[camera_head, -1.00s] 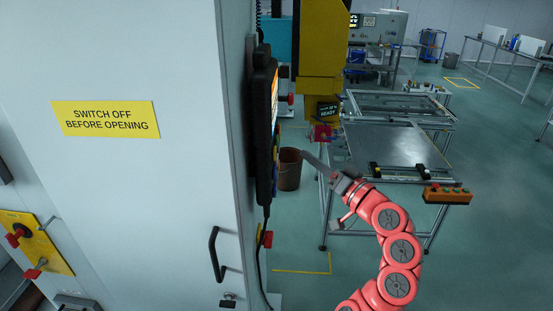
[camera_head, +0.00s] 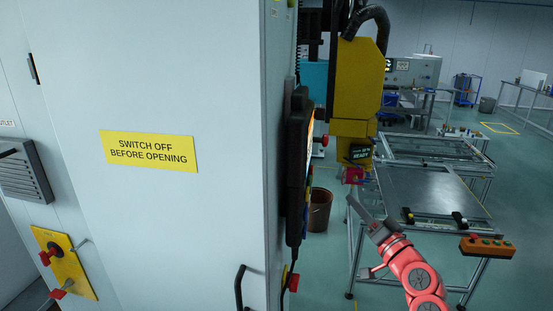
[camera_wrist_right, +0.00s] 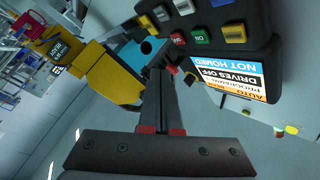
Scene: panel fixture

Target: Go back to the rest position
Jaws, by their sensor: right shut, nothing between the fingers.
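My right gripper (camera_head: 362,212) is at the end of the red arm in the head view. It is shut and empty, held in the air to the right of the grey cabinet and in front of the metal work table. The right wrist view shows its fingers (camera_wrist_right: 160,85) together, with the button panel (camera_wrist_right: 215,35) and its lit screen beyond them. In the head view this black panel (camera_head: 296,165) hangs on the cabinet's right side, seen edge-on, apart from the gripper. My left gripper is not in view.
The grey cabinet (camera_head: 200,235) with a yellow sign (camera_head: 149,151) fills the left. A yellow machine head (camera_head: 358,85) hangs behind the gripper. The work table (camera_head: 430,195) has an orange button box (camera_head: 487,247). A brown bucket (camera_head: 319,211) stands on the floor.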

